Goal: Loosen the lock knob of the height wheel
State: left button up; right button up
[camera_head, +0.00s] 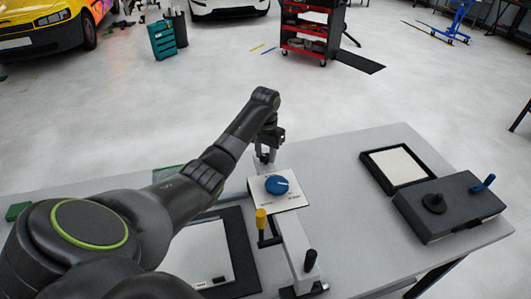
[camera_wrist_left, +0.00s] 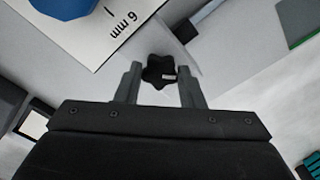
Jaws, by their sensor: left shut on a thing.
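The height wheel, a blue dial (camera_head: 277,185), sits on a white scale plate (camera_head: 290,201) on the table device; its edge also shows at the top left of the left wrist view (camera_wrist_left: 65,6). The lock knob, a small black star-shaped knob (camera_wrist_left: 159,72), is between the two fingers of my left gripper (camera_wrist_left: 158,85) in the left wrist view. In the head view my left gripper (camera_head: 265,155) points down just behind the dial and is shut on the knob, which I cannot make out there. My right gripper is not in view.
A yellow-handled crank (camera_head: 261,219) and a black-handled lever (camera_head: 309,262) stand in front of the dial. A dark box with a blue lever (camera_head: 450,205) and a black-framed tray (camera_head: 397,166) are on the right. The table (camera_head: 340,165) is bare between them.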

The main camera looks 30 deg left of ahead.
pick_arm(q)
jog(key=n, duration=0.4)
jog(key=shift+n, duration=0.3)
jog(key=n, duration=0.3)
jog(key=shift+n, duration=0.4)
jog(key=n, duration=0.6)
jog(key=shift+n, duration=0.4)
jog(key=o, duration=1)
jog(key=shift+r, duration=0.1)
